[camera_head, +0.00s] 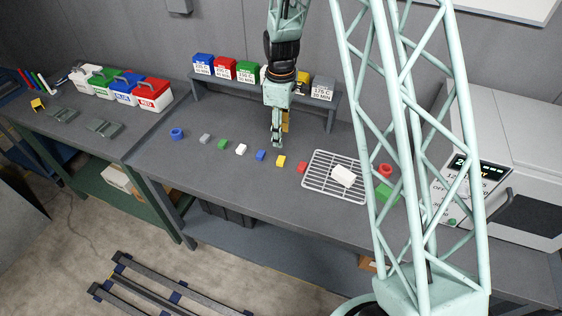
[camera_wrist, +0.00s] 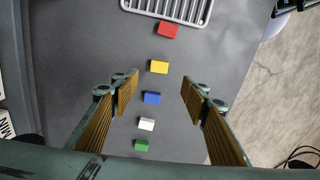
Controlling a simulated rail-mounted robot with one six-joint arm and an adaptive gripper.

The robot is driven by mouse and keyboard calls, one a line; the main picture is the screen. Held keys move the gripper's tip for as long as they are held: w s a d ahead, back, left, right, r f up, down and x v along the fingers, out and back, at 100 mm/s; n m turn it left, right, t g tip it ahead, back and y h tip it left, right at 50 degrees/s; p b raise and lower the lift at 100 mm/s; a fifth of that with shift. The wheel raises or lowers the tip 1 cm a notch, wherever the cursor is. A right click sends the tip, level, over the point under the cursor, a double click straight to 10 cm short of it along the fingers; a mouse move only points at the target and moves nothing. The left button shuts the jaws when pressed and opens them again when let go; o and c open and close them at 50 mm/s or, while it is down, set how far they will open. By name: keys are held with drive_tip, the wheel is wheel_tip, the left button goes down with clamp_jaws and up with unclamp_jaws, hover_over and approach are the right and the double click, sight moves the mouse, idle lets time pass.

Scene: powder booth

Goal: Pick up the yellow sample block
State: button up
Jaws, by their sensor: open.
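The yellow sample block (camera_head: 281,161) lies on the dark grey bench in a row of blocks, between a blue block (camera_head: 260,155) and a red block (camera_head: 302,167). In the wrist view the yellow block (camera_wrist: 159,67) is ahead of my open fingers, near the middle. My gripper (camera_head: 277,141) points down above the bench, behind the row in the head view. In the wrist view my gripper (camera_wrist: 160,95) is open and empty, with the blue block (camera_wrist: 152,98) showing between its fingers.
White (camera_head: 241,149), green (camera_head: 222,144) and grey (camera_head: 205,138) blocks continue the row left. A shelf (camera_head: 228,88) with coloured bins is behind my arm. The bench front is clear.

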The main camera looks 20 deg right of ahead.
hover_over(281, 159)
drive_tip(key=shift+s+f+p, duration=0.15)
drive_tip(key=shift+f+p, duration=0.2)
drive_tip(key=shift+f, duration=3.75)
drive_tip(key=shift+f, duration=0.15)
drive_tip(key=shift+f+p, duration=0.65)
drive_tip(key=shift+f, duration=1.8)
drive_tip(key=shift+c, duration=0.3)
drive_tip(key=c, duration=0.9)
